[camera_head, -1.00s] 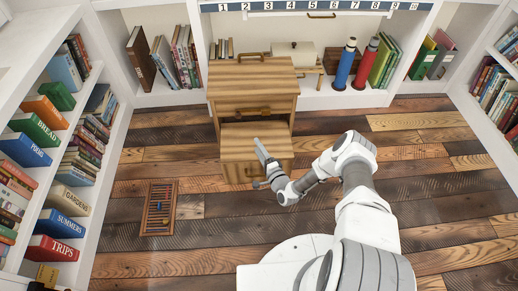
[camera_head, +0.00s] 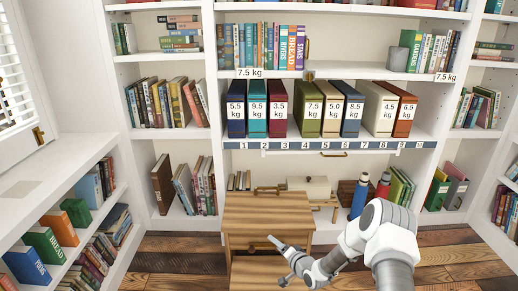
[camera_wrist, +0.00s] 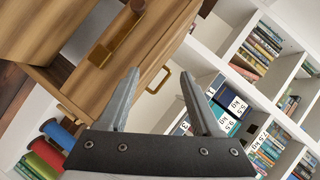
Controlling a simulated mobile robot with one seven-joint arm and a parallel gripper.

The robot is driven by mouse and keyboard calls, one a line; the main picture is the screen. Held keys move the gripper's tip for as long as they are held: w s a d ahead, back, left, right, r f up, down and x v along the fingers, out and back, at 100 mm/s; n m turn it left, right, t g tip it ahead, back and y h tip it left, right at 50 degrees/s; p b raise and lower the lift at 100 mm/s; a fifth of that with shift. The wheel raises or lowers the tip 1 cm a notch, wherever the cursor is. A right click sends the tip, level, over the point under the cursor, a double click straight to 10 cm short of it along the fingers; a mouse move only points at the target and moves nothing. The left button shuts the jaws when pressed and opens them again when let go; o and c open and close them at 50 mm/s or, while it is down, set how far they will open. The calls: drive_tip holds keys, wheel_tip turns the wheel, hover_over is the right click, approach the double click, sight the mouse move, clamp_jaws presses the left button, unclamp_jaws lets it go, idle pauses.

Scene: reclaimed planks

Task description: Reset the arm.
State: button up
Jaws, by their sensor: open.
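My gripper (camera_head: 272,242) is in front of the wooden drawer cabinet (camera_head: 266,207) in the head view, with its fingers pointing up and left. In the wrist view the two fingers of my gripper (camera_wrist: 158,72) are spread apart with nothing between them. The cabinet (camera_wrist: 150,30) fills the upper left of that view, with brass handles showing. My arm covers part of the cabinet's lower right in the head view, so its lower front is only partly seen.
A bookcase stands behind, with several weight-labelled binders (camera_head: 307,110) above a numbered strip (camera_head: 327,145). A blue bottle (camera_head: 359,198) and a red bottle (camera_head: 382,187) stand right of the cabinet. Side shelves flank the plank floor (camera_head: 180,265).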

drive_tip(key=s+d+r+n+g+h, duration=0.1)
drive_tip(key=s+d+r+n+h, duration=0.15)
drive_tip(key=r, duration=0.75)
drive_tip(key=s+d+r+n+g+h, duration=0.1)
drive_tip(key=s+d+r+h, duration=0.2)
drive_tip(key=r, duration=0.8)
drive_tip(key=s+d+r+n+g+h, duration=0.15)
drive_tip(key=s+r, duration=0.35)
drive_tip(key=r, duration=0.5)
drive_tip(key=s+d+r+g, duration=0.1)
drive_tip(key=s+r, duration=0.3)
drive_tip(key=s, duration=0.4)
drive_tip(key=s+d+r+g, duration=0.1)
drive_tip(key=s+r, duration=0.4)
drive_tip(key=s, duration=0.3)
drive_tip(key=s+a+n+g, duration=0.1)
drive_tip(key=s+a+n, duration=0.1)
drive_tip(key=s, duration=1.4)
wheel_tip(320, 180, up, 28)
drive_tip(key=p, duration=2.8)
drive_tip(key=shift+r+p, duration=0.15)
drive_tip(key=shift+p, duration=0.15)
drive_tip(key=shift+w+g, duration=0.15)
drive_tip(key=shift+g, duration=0.1)
